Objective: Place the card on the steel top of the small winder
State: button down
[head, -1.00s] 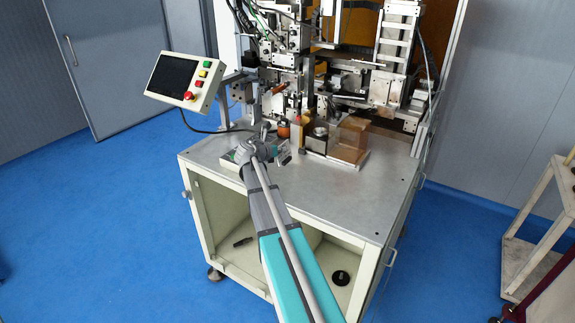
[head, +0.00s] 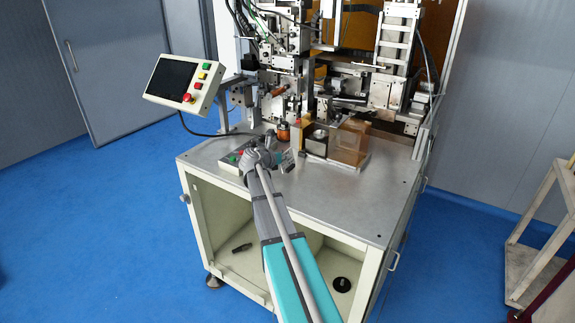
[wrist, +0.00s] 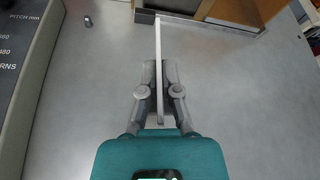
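The card (wrist: 158,50) shows in the wrist view as a thin white strip, seen edge-on and standing between my fingers. My gripper (wrist: 158,90) is shut on it, with one grey finger on each side. The card's far end reaches toward the top of the view. Beneath it is the bare grey steel top (wrist: 235,110) of the winder. In the head view my gripper (head: 274,148) is over the front left part of the steel top (head: 345,195). The card is not clear in the head view, and I cannot tell whether it touches the top.
A dark control box (wrist: 22,60) with white lettering lies left in the wrist view. A wooden block (head: 348,140) on a plate and an orange spool (head: 283,131) stand behind my gripper. A button panel (head: 185,83) overhangs the left. The front right of the top is clear.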

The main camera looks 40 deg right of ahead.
jog(key=shift+f+b, duration=0.75)
jog(key=shift+f, duration=0.3)
jog(key=shift+f, duration=0.1)
jog(key=c, duration=0.8)
grip_release()
jog(key=shift+r, duration=0.2)
jog(key=p+v, duration=0.4)
jog(key=v, duration=0.8)
jog(key=shift+f, duration=0.1)
jog(key=shift+a, duration=0.1)
